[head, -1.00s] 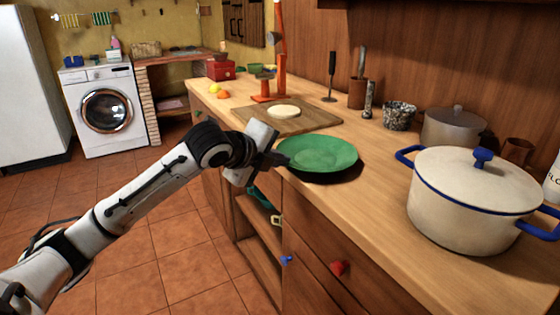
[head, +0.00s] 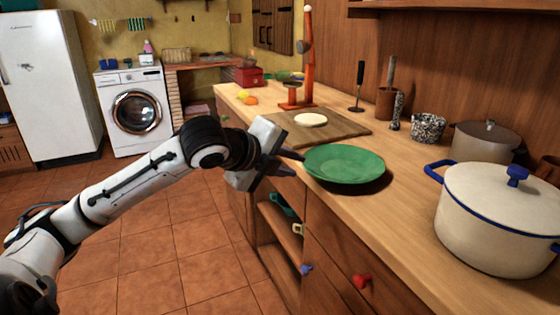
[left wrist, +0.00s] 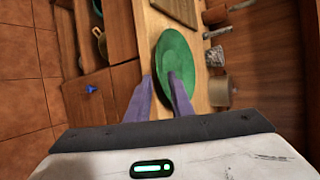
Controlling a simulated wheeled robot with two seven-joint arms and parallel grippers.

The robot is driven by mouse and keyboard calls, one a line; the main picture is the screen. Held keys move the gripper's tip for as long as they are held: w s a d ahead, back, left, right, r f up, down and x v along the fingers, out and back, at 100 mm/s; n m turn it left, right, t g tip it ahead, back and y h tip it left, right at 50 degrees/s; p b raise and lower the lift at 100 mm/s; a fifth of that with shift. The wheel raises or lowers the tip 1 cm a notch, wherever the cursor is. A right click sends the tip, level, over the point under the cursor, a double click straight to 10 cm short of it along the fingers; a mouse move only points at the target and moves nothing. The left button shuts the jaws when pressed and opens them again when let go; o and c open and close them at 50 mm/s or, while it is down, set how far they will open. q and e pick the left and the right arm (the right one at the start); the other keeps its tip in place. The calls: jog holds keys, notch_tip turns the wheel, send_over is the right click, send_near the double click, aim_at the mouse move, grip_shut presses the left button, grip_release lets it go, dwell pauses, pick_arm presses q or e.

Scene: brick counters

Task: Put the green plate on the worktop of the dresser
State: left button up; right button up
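The green plate (head: 344,164) lies on the wooden worktop (head: 385,215) above drawers with red and blue knobs, close to its front edge, with a dark shadow along its near right rim. My left gripper (head: 288,164) is at the plate's left rim, its fingers apart. In the left wrist view the plate (left wrist: 178,60) shows beyond the two spread fingers (left wrist: 161,85); one finger overlaps its face and the other is just outside its rim. I cannot tell whether a finger touches the plate. My right gripper is not in view.
A cutting board (head: 345,127) with a pale round piece (head: 311,120) lies behind the plate. A large white pot (head: 497,220) with blue handles stands to its right. A speckled pot (head: 428,127) and a grey pot (head: 487,142) stand by the wall. Bare worktop lies between plate and white pot.

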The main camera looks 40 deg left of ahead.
pick_arm(q)
jog(key=v, duration=0.5)
jog(key=s+d+f+n+g+h, duration=0.1)
jog(key=d+f+n, duration=0.15)
jog(key=f, duration=0.65)
jog(key=s+d+f+n, duration=0.15)
jog(key=f+n, duration=0.25)
jog(key=f, duration=0.5)
jog(key=s+d+f+n+g+h, duration=0.1)
jog(key=d+f+n, duration=0.2)
jog(key=f, duration=0.6)
jog(key=s+d+f+n+g+h, duration=0.1)
jog(key=s+d+f+n, duration=0.7)
jog(key=s+d+f, duration=0.6)
jog(key=d+f, duration=0.1)
jog(key=d, duration=0.2)
jog(key=shift+s+f+h, duration=0.15)
jog(key=shift+f+h, duration=0.15)
jog(key=shift+f, duration=0.05)
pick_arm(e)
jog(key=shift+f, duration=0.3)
